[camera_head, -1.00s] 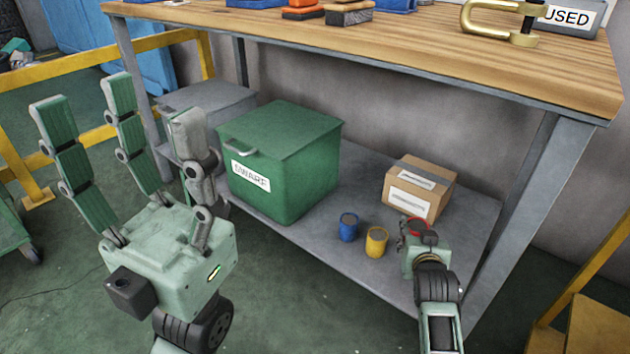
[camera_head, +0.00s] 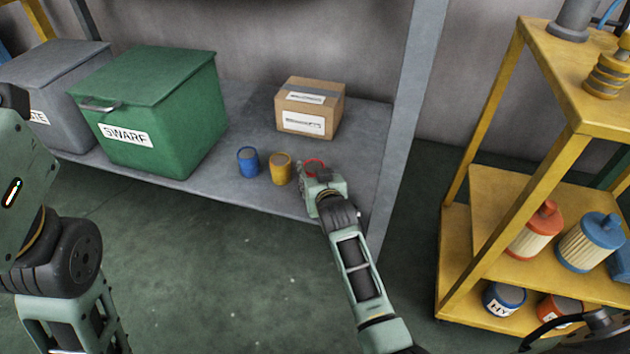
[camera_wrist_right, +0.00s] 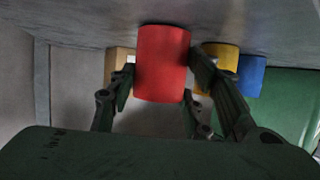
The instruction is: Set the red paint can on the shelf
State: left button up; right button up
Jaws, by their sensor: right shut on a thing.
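The red paint can (camera_head: 314,164) shows only its rim in the head view, behind my right gripper (camera_head: 313,178). In the right wrist view the red can (camera_wrist_right: 162,64) stands between the two fingers of my right gripper (camera_wrist_right: 160,85), which is shut on it. The can is over the grey lower shelf (camera_head: 270,202) of the workbench, right of the yellow can (camera_head: 281,169). I cannot tell whether it touches the shelf. My left gripper's body (camera_head: 22,175) is at the left edge of the head view; its fingertips are hidden.
A blue can (camera_head: 248,162) stands left of the yellow one, a cardboard box (camera_head: 309,108) behind. A green SWARF bin (camera_head: 160,112) and grey bin (camera_head: 45,95) fill the shelf's left. A bench leg (camera_head: 407,110) and yellow rack (camera_head: 475,260) are to the right.

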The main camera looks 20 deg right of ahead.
dwell(0.3)
jog(key=o, duration=1.4)
jog(key=shift+f, duration=0.1)
jog(key=shift+c, duration=0.2)
